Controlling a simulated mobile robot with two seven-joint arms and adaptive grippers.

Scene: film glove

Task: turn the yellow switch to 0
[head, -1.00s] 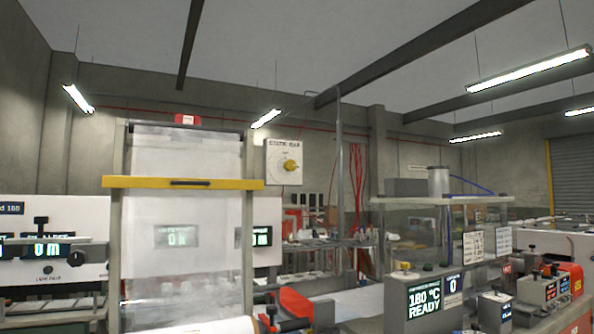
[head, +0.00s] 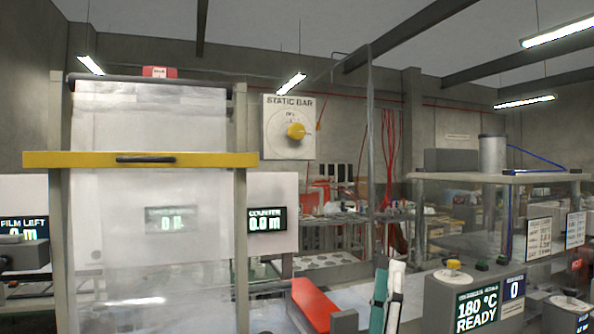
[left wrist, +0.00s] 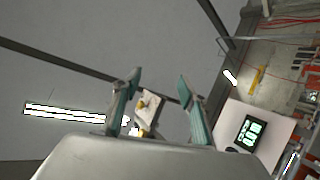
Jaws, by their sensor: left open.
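The yellow switch (head: 296,131) is a round knob on a white square panel labelled STATIC BAR (head: 276,148), on the far side of the film frame. Its small dial marks are too fine to read surely. My left gripper (head: 389,265) has teal and white fingers pointing up, low and to the right of the panel, apart from the switch. It is open and empty. My right gripper is not in view.
A film sheet (head: 150,190) hangs in a frame with a yellow crossbar (head: 80,160) left of the switch panel. A red block (head: 315,303) lies low beside my gripper. A grey box reading 180 °C READY (head: 445,300) stands at right. Upright posts flank the film.

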